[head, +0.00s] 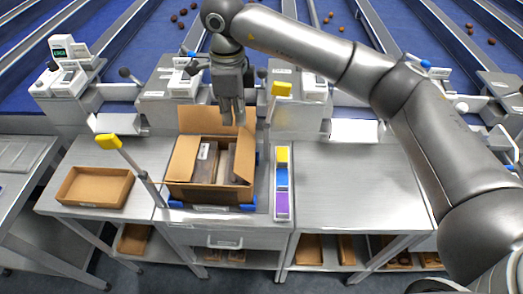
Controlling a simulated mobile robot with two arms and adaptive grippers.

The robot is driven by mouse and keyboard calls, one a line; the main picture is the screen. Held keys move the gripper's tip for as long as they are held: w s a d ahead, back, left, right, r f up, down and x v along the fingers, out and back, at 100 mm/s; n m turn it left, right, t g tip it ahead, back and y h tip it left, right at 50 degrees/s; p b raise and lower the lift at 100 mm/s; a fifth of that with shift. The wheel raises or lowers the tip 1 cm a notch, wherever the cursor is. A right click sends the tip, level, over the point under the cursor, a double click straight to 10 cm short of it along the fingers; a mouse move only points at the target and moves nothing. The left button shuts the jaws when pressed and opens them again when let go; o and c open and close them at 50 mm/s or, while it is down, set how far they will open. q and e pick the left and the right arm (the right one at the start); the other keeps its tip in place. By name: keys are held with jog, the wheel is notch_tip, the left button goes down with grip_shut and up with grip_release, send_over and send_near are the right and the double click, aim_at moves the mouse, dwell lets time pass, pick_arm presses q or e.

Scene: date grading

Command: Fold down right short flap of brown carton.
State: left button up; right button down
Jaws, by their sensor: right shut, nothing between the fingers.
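The open brown carton (208,193) stands on the middle metal bench. Its back long flap (195,119) stands up behind it. Its left short flap (183,158) leans over the left side of the opening, and its right short flap (245,155) stands tilted at the right side. Darker brown packs lie inside, one with a white label (204,150). My right gripper (233,122) is shut and empty, fingers pointing down, in front of the back flap and above the carton's right half in the picture. My left gripper is out of view.
A shallow cardboard tray (95,201) lies on the left. A narrow holder with yellow, blue and purple blocks (282,184) stands right of the carton. Yellow-topped posts (108,141) rise nearby. Weighing machines line the back. The right bench top (350,185) is clear.

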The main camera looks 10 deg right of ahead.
jog(key=shift+r, duration=0.55)
